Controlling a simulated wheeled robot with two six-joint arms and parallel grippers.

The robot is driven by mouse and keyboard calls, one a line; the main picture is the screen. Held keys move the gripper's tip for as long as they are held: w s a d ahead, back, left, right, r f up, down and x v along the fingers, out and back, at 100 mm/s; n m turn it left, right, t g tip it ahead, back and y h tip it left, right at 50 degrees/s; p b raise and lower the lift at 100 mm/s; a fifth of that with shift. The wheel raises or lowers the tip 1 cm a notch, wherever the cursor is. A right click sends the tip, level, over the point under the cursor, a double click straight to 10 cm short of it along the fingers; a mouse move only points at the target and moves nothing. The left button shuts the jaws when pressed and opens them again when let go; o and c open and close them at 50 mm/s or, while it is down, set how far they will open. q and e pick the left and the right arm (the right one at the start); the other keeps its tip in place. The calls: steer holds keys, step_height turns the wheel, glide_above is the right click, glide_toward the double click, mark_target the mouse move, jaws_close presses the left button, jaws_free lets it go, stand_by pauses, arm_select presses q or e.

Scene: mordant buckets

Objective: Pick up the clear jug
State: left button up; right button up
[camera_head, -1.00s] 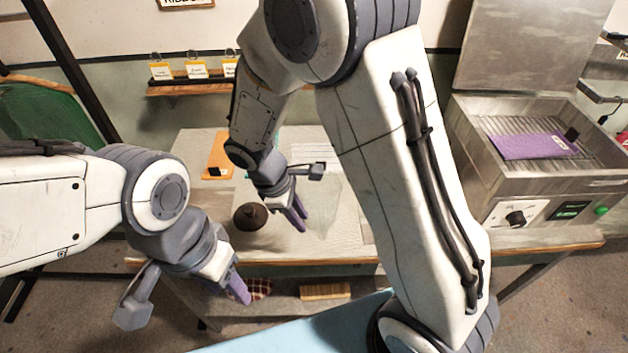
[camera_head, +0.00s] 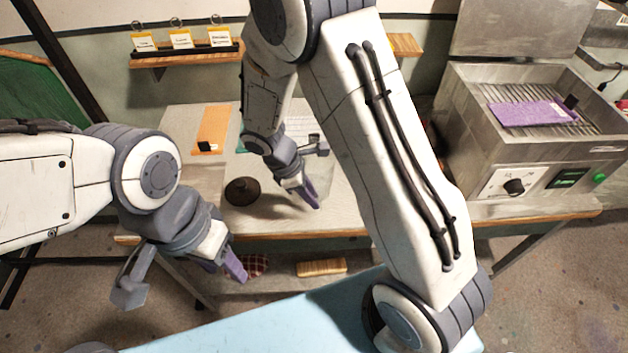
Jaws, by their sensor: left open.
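The clear jug (camera_head: 325,178) is a faint, see-through shape on the worktable, largely hidden behind my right arm. My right gripper (camera_head: 308,194) points down over the table at the jug's left side; whether it touches the jug I cannot tell. Its purple fingers are seen nearly edge-on, so their gap is unclear. My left gripper (camera_head: 231,262) is open and empty, in front of the table's front edge and away from the jug.
A dark brown round object (camera_head: 242,191) sits on the table left of my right gripper. An orange board (camera_head: 211,128) lies farther back. A light-blue surface (camera_head: 250,325) lies in front.

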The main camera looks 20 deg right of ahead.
mark_target(318, 211)
steer(key=b+x, duration=0.3)
steer(key=x, duration=0.1)
steer(key=shift+f, duration=0.15)
jaws_close()
stand_by(1.2)
